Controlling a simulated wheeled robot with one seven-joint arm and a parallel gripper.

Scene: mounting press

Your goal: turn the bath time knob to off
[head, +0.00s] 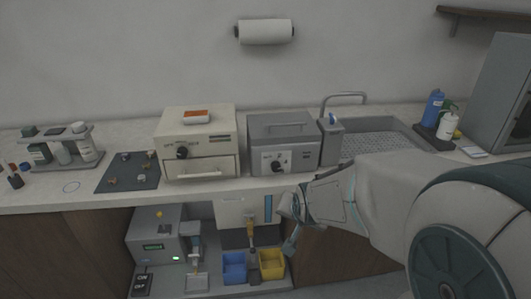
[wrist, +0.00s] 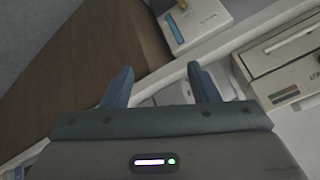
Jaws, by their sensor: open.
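The grey lidded box (head: 283,140), which looks like the bath, stands on the counter. Its front carries a dark round knob (head: 277,166) on a pale dial panel; the pointer setting is too small to read. My gripper (head: 286,222) is below and slightly right of this box, in front of the counter edge and apart from the knob. In the wrist view my gripper (wrist: 160,84) has its two blue fingers spread with nothing between them. The knob cannot be made out in the wrist view.
A cream oven-like box (head: 197,140) with its own dark knob stands left of the grey box. A tap and sink (head: 380,140) lie to the right. Below the counter are a shelf with a grey device (head: 157,236), a blue bin (head: 234,267) and a yellow bin (head: 271,264).

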